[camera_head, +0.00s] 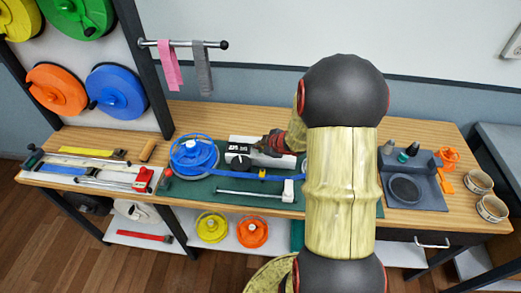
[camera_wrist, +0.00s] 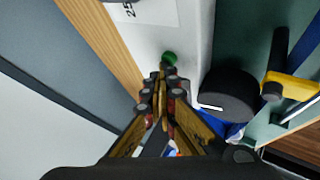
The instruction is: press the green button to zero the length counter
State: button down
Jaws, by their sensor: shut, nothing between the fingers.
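The length counter (camera_head: 240,152) is a pale box with a dark display, standing on the green mat at the back of the bench. Its digits are too small to read surely. The green button (camera_wrist: 169,58) shows in the wrist view on the pale top face. My gripper (camera_wrist: 165,72) is shut and empty, its fingertips right at the near edge of the button; I cannot tell whether they touch it. In the head view my gripper (camera_head: 266,147) is over the right part of the counter, and the button is hidden there.
A black round knob (camera_wrist: 230,94) stands close right of my fingers in the wrist view. A blue strap runs from the blue reel (camera_head: 193,155) across the mat, through a yellow piece (camera_wrist: 292,87). A dark tray (camera_head: 411,185) lies right of my arm.

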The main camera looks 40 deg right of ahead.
aim_at(259, 151)
jog(key=shift+f, duration=0.15)
dwell(0.5)
jog(key=shift+r+p, duration=0.95)
jog(key=shift+p, duration=0.05)
notch_tip(259, 151, up, 5)
jog(key=p, duration=0.5)
dwell(0.5)
